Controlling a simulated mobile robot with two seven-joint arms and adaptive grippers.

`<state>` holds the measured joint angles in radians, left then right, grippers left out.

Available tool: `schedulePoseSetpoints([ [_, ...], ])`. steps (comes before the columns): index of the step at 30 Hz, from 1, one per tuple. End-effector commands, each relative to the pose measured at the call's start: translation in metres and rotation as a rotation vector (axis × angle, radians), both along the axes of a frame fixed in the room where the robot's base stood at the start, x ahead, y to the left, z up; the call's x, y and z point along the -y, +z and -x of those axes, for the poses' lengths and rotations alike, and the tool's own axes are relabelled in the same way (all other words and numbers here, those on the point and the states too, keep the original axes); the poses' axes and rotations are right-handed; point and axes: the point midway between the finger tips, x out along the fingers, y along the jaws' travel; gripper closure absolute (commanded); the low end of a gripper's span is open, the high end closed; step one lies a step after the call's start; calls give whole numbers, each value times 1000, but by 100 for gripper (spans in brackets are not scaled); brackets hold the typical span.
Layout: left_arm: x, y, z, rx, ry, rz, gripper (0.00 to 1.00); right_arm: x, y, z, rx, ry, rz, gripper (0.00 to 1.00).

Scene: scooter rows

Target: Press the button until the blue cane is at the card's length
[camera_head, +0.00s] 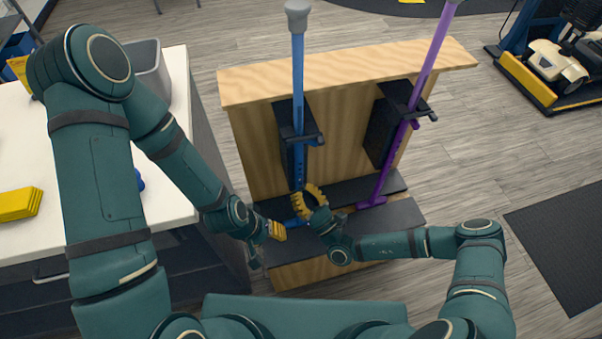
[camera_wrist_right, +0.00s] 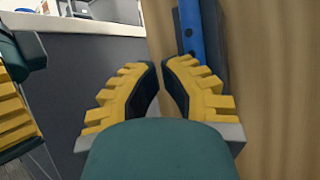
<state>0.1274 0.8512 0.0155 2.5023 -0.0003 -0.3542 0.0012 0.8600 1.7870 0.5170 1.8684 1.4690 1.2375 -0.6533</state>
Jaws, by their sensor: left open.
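The blue cane (camera_head: 298,80) stands upright with a grey cap at its top, through a dark bracket on the wooden stand (camera_head: 250,140). Its lower shaft has small holes or a button; I cannot tell which. The shaft also shows in the right wrist view (camera_wrist_right: 191,30), just beyond my fingertips and to their right. My right gripper (camera_head: 309,188) is beside the lower blue shaft, its yellow fingers curved in with tips almost meeting and nothing between them. My left gripper (camera_head: 277,231) is open, lower and left of the cane's foot. I cannot make out a card.
A purple cane (camera_head: 428,60) stands in the stand's right bracket. A white table (camera_head: 180,100) at left bears a grey bin (camera_head: 150,70) and a yellow item (camera_head: 20,203). A dark mat (camera_head: 560,235) lies at right. The floor between the stand and mat is clear.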

Motion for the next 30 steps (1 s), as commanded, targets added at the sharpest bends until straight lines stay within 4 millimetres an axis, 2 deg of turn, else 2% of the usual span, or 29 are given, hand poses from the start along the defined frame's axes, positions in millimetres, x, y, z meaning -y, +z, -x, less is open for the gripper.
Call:
schedulePoseSetpoints([
  [6,0,11,0,0,0,0,54,7,1,19,-2,-1,1,100],
  [12,0,14,0,0,0,0,54,10,1,30,0,0,0,100],
  [30,0,14,0,0,0,0,54,10,0,31,0,1,0,100],
])
